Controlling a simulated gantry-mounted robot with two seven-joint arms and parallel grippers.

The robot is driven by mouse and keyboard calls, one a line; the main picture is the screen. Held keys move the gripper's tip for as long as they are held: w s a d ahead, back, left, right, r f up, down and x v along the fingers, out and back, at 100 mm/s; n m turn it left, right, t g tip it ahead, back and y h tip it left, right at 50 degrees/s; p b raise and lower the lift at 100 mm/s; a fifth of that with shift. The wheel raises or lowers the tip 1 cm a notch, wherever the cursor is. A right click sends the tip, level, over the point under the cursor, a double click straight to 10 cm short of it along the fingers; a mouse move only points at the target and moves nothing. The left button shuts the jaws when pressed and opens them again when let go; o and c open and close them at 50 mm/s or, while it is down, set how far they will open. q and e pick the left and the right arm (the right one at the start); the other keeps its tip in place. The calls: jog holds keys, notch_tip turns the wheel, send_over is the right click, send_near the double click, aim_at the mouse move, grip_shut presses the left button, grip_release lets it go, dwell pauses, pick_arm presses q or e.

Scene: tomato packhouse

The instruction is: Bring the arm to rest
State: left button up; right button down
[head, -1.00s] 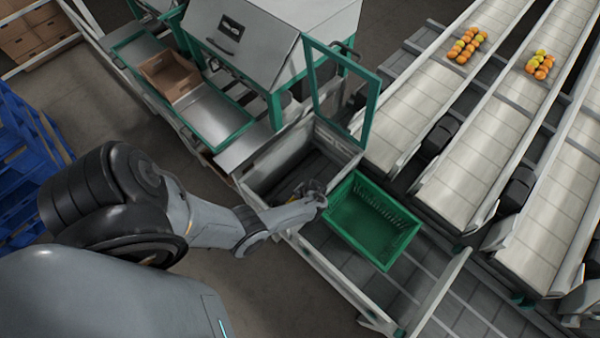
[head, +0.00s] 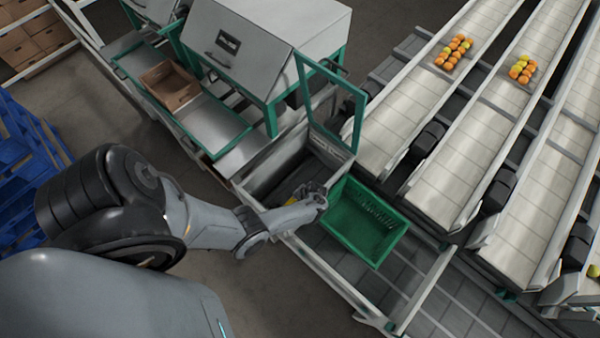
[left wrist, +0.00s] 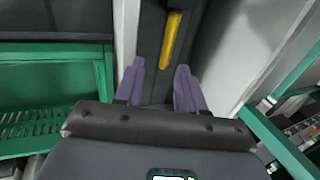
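My left arm reaches in from the left in the head view. Its gripper (head: 318,194) is over the edge between a grey open-topped bin (head: 262,158) and a green crate (head: 345,240). In the left wrist view the two purple fingers of the left gripper (left wrist: 160,82) stand apart with nothing between them. Beyond them a yellow strip (left wrist: 171,40) lies on a dark surface. The green crate also shows at the left of the wrist view (left wrist: 60,82); it looks empty. My right gripper is in neither view.
A green upright frame (head: 358,112) stands behind the bin. Pale conveyor lanes (head: 430,120) run at the right, with clusters of orange and yellow tomatoes (head: 453,52). A cardboard box (head: 170,86) sits on the machine at upper left. Blue pallets (head: 22,175) stand at far left.

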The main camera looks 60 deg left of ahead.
pick_arm(q)
jog(key=shift+d+r, duration=0.15)
jog(key=shift+r, duration=0.1)
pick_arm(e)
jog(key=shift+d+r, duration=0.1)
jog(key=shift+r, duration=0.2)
